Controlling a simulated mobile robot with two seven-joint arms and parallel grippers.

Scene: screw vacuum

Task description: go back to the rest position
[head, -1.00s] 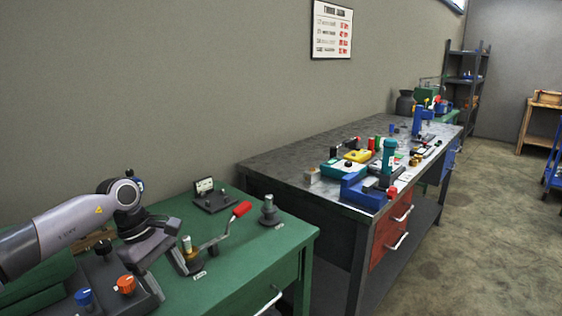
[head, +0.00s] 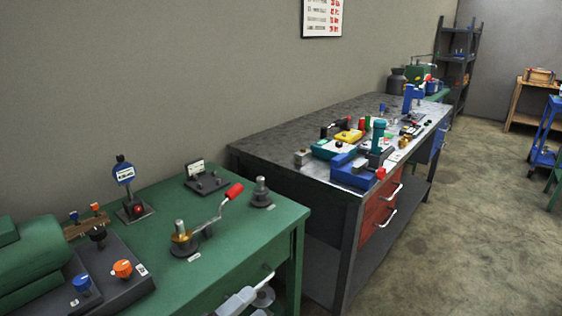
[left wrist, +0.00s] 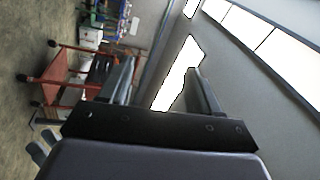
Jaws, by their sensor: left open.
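My left gripper (left wrist: 162,80) shows in the left wrist view with its two dark fingers spread apart and nothing between them. Beyond them are a grey wall, bright windows and a red cart. In the head view only a pale grey part of my arm shows low in the picture, in front of the green bench (head: 240,232). On that bench stand a brass-collared post with a red-handled crank (head: 208,222), a dark post (head: 261,191) and a small gauge on a stand (head: 126,178). My right gripper is not in view.
A dark metal workbench (head: 290,140) with several tools and red drawers (head: 378,215) stands beyond the green bench. A green machine (head: 30,262) with blue and orange knobs fills the lower left. The red cart (left wrist: 62,82) stands left in the wrist view. Open floor (head: 475,230) lies right.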

